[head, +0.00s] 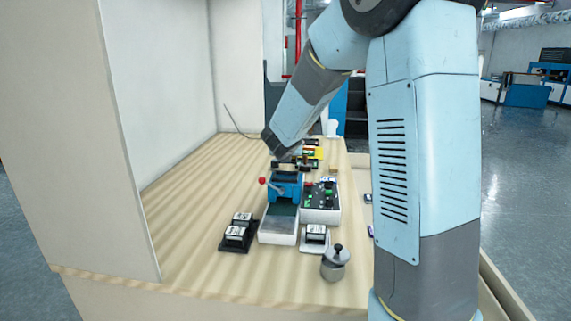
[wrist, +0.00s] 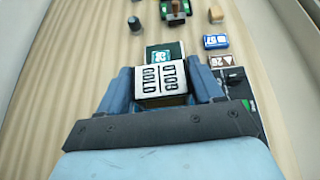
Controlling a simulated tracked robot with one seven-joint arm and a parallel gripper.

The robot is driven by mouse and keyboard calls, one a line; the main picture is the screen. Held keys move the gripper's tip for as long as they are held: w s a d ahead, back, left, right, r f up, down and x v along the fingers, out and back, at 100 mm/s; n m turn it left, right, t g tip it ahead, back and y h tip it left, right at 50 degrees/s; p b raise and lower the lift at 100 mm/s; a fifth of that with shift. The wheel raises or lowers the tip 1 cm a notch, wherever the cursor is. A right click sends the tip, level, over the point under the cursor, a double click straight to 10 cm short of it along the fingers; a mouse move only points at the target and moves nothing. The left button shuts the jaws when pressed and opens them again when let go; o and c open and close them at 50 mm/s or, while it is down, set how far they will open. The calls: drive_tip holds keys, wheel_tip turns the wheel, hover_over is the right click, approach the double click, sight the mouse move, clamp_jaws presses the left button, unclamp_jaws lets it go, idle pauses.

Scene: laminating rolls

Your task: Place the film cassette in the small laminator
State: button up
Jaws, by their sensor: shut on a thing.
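The small laminator (head: 286,184) is a blue unit with a red-knobbed lever on its left side and a pale bed in front. It stands on the table. My gripper (wrist: 162,88) is shut on a white film cassette (wrist: 162,80) lettered "GOLD" and "0100", which sits between the two blue fingers in the wrist view. In the head view my gripper (head: 280,156) is just behind and above the laminator; its fingertips and the cassette are hard to make out there. A green-labelled item (wrist: 165,52) marked "32" lies just beyond the cassette.
A control box (head: 320,200) with coloured buttons adjoins the laminator's right. A black tray (head: 226,246) with labelled blocks, another labelled block (head: 315,234) and a metal pot (head: 335,262) stand in front. Blue (wrist: 216,41) and brown (wrist: 222,61) labelled items lie beyond. The left tabletop is clear.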

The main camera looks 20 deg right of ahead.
drive_tip(key=shift+a+f, duration=0.25)
drive_tip(key=shift+f, duration=0.05)
drive_tip(key=shift+w+a+f, duration=0.1)
drive_tip(key=shift+a+f, duration=0.05)
drive_tip(key=shift+f, duration=1.55)
drive_tip(key=shift+f, duration=0.6)
drive_tip(key=o, duration=1.1)
drive_tip(key=shift+r, duration=0.1)
